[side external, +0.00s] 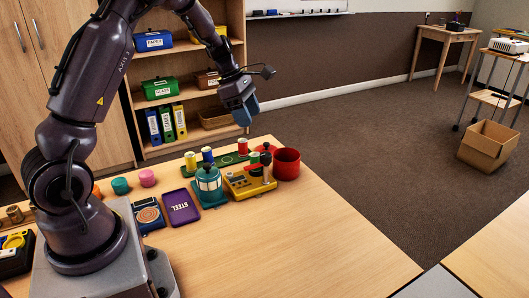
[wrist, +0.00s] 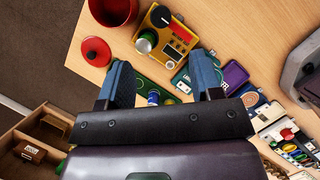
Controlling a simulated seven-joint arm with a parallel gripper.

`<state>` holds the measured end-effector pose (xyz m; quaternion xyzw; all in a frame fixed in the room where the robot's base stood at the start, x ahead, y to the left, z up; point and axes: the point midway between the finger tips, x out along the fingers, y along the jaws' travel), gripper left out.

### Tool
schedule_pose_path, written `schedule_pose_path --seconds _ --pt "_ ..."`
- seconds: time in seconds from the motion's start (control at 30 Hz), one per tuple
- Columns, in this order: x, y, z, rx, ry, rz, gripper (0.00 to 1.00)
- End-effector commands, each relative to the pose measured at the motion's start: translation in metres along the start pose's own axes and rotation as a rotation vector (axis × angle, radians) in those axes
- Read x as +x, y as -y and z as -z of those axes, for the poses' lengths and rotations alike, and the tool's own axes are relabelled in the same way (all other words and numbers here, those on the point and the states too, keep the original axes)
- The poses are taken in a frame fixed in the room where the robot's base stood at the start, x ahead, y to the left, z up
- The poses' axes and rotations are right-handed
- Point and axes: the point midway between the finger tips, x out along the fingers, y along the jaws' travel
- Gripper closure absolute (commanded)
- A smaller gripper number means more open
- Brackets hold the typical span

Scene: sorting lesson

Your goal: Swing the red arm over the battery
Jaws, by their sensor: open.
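A yellow tester (side external: 252,182) stands on the table, with a dark round knob and a short red bar on top; it also shows in the wrist view (wrist: 157,50). The red bar (wrist: 180,31) lies beside the black knob, apart from the battery. A battery with a silver top and green side (wrist: 144,43) stands upright at the tester's edge. My gripper (side external: 245,117) is open and empty, high above the table behind the tester. In the wrist view, the tester lies just beyond my blue fingers (wrist: 161,62).
A red pot (side external: 287,164) and its red lid (wrist: 95,52) stand near the tester. A teal lantern-like container (side external: 208,186) is close on its left. Several cylinders stand on a green tray (side external: 228,163). A purple STEEL tray (side external: 181,207) lies farther left. The table's right front is clear.

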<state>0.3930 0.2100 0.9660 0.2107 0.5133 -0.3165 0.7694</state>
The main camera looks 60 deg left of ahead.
Motion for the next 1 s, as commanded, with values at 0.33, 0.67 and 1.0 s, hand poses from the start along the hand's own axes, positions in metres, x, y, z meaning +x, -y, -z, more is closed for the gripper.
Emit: schedule_pose_path --seconds 0.33,0.67,1.0 --pt "0.072 0.002 0.001 0.003 -0.004 0.006 0.41" --pt "0.114 0.001 0.001 0.005 -0.003 0.002 0.41" --pt "0.117 0.001 0.0 0.006 -0.003 0.001 0.41"
